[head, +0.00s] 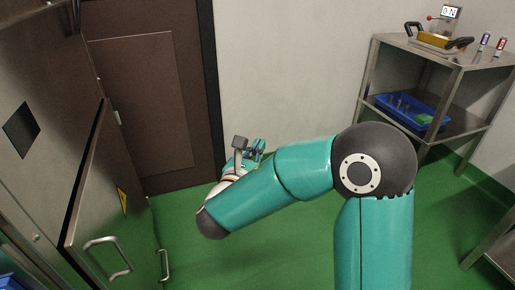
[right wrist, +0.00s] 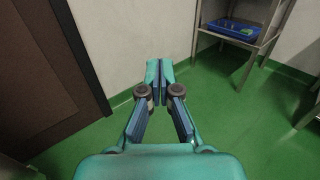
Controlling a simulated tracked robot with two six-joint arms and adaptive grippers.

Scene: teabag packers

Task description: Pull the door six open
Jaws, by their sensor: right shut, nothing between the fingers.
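No number six is readable on any door, so I cannot tell which one is door six. A metal cabinet door (head: 100,200) with a yellow warning triangle and a bar handle (head: 107,256) is at the left of the head view; its edge stands out from the cabinet face. A second bar handle (head: 164,265) is just right of it, on a panel mostly out of sight. My right gripper (head: 258,148) is shut and empty, right of and apart from these handles. In the right wrist view its fingertips (right wrist: 159,76) meet above the floor. My left gripper is out of view.
A brown wall door (head: 140,100) is behind, closed. A steel shelf rack (head: 440,62) at the right holds a device on top and a blue bin (head: 410,112) below; the bin also shows in the right wrist view (right wrist: 232,31). Green floor (head: 190,225) between is clear.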

